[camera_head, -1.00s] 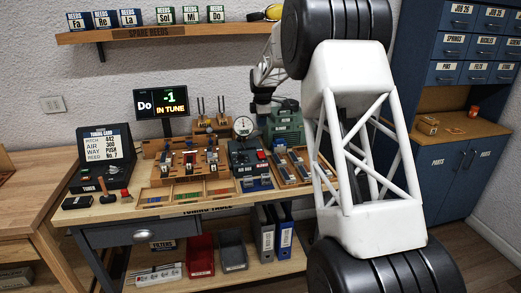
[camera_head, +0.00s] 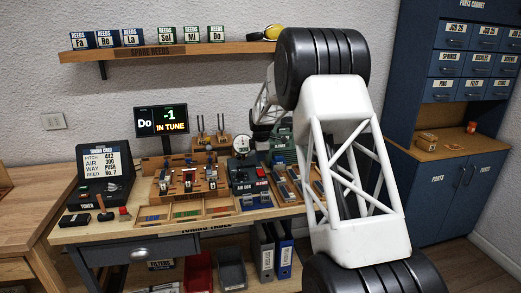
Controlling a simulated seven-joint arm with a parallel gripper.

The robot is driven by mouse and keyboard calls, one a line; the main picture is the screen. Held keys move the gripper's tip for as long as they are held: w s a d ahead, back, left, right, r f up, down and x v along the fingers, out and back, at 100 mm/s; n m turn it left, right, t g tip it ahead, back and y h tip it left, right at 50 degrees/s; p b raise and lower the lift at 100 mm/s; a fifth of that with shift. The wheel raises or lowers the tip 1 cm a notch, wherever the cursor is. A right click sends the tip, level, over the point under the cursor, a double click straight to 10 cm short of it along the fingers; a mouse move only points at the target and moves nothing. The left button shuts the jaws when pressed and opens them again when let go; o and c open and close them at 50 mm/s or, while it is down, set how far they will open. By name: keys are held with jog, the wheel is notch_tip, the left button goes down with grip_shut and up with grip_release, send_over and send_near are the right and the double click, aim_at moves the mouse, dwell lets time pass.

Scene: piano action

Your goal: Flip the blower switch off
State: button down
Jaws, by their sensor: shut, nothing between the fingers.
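The dark blower unit (camera_head: 243,175) stands on the tuning table, with a round dial gauge (camera_head: 241,145) on top. A small red switch (camera_head: 262,183) shows on its right front; its on or off position is too small to read. My gripper (camera_head: 259,133) is small and dark in the picture, above and right of the gauge, in front of a green box. It is shut and empty. It appears apart from the red switch, though depth is hard to judge. My arm hides part of the area right of the unit.
Reed blocks (camera_head: 186,178) and a shallow tray (camera_head: 186,213) lie left of the unit. Several slotted blocks (camera_head: 284,190) lie to its right. A monitor (camera_head: 162,121) reads "Do -1 IN TUNE". A tuning card stand (camera_head: 103,165) is at the left. A shelf (camera_head: 170,50) hangs above.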

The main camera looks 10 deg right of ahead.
aim_at(260, 172)
jog(key=shift+w+f, duration=0.2)
jog(key=shift+f, duration=1.15)
jog(key=shift+w+f, duration=0.15)
jog(key=shift+f, duration=1.15)
jog(key=shift+f, duration=0.2)
jog(key=shift+s, duration=0.1)
jog(key=shift+s+r, duration=0.2)
jog(key=shift+s, duration=0.4)
jog(key=shift+r, duration=0.1)
notch_tip(260, 172, up, 14)
jog(key=s, duration=0.1)
jog(key=shift+s, duration=0.4)
